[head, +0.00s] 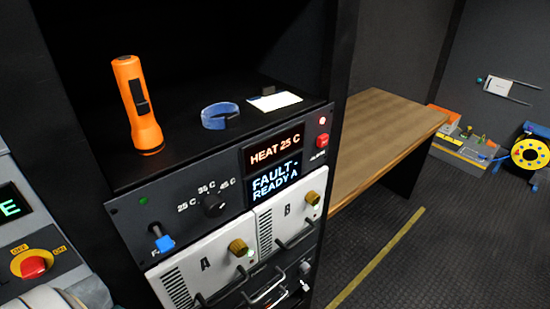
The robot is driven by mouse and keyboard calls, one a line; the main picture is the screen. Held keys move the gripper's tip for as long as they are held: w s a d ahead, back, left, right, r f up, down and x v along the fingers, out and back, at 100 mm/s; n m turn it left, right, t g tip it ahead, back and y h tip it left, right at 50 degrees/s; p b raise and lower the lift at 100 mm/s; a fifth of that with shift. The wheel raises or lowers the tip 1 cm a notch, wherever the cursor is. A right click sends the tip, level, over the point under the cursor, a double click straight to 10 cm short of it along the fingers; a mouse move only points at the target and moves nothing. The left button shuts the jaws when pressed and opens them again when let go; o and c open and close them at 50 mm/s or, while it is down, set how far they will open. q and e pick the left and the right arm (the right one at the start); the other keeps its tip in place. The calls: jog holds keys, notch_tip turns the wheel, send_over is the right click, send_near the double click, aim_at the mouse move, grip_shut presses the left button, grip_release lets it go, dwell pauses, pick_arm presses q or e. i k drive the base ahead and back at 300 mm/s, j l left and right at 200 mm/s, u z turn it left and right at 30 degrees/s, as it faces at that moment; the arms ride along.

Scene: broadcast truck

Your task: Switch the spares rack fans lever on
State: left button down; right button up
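The fans lever (164,241) is a small metal toggle with a blue tip, at the lower left of the black rack panel (125,215). Its tip points downward and toward me. A label beginning with "F" beside it is mostly covered, so I cannot read the whole word. Neither gripper shows in the head view. A pale rounded part at the bottom left edge may be my arm, but no fingers are visible.
The panel also has a temperature knob (213,205), displays reading "HEAT 25 C" and "FAULT- READY A", and a red switch (322,141). Modules A (205,275) and B (285,222) sit below. A flashlight (137,105) stands on top. A wooden bench (385,130) is to the right.

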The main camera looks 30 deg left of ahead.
aim_at(164, 244)
jog(key=j+u, duration=0.1)
jog(key=u, duration=0.35)
jog(key=k+j+u, duration=0.1)
jog(key=u, duration=0.35)
jog(key=j+u, duration=0.1)
jog(key=u, duration=0.35)
